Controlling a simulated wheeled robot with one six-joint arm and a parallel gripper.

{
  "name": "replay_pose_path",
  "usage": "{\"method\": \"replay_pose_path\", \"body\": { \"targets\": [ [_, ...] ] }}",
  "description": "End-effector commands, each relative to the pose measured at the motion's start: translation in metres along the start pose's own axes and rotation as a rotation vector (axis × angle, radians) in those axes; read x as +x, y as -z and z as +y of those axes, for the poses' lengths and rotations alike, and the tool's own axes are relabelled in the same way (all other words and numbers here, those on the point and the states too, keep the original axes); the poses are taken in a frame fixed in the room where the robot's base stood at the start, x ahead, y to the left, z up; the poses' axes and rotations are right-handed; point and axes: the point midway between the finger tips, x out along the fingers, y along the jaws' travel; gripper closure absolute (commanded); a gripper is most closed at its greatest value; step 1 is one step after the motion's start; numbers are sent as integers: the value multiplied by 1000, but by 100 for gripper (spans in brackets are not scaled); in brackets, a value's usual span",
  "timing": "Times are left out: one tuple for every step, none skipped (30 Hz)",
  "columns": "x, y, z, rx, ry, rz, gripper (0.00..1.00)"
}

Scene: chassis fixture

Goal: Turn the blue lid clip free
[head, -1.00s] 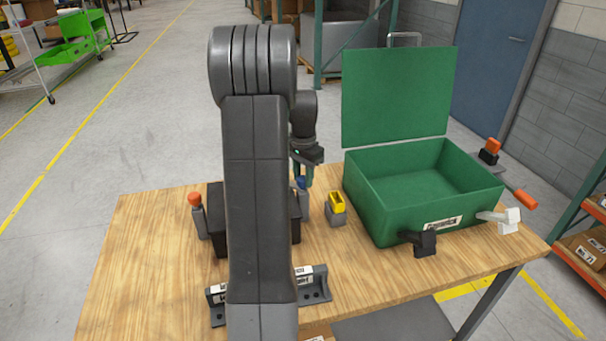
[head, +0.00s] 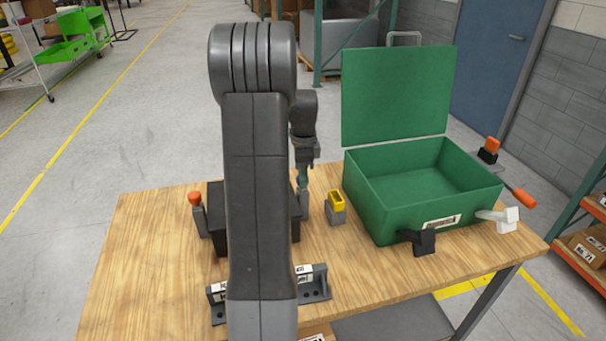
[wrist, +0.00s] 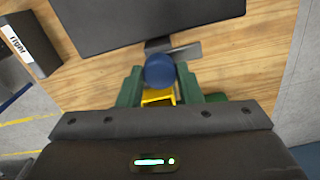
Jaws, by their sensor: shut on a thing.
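The blue lid clip (wrist: 160,70) has a round blue top and sits at the right edge of the black box (wrist: 150,22). My gripper (wrist: 160,82) is shut on it, with one green finger on each side of the blue top. In the head view my gripper (head: 302,178) points down at the right side of the black box (head: 216,238). The clip's blue top (head: 302,183) shows only as a small patch there. My arm hides much of the box.
An orange-topped clip (head: 196,208) stands at the box's left. A yellow-topped grey block (head: 336,207) stands close to the right of my gripper. An open green case (head: 385,220) fills the table's right. A labelled grey bracket (head: 314,283) lies in front.

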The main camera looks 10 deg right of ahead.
Motion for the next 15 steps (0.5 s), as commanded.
{"method": "replay_pose_path", "body": {
  "targets": [
    [-1,0,-1,9,3,2,91],
    [-1,0,-1,15,3,2,91],
    [-1,0,-1,21,3,2,91],
    [-1,0,-1,25,3,2,91],
    [-1,0,-1,27,3,2,91],
    [-1,0,-1,30,3,2,91],
    [-1,0,-1,31,3,2,91],
    [-1,0,-1,32,3,2,91],
    [-1,0,-1,33,3,1,91],
    [-1,0,-1,33,3,1,91],
    [-1,0,-1,33,3,1,91],
    [-1,0,-1,33,3,1,91],
    [-1,0,-1,33,3,1,91],
    [-1,0,-1,33,3,1,91],
    [-1,0,-1,33,3,1,91]
  ]
}}
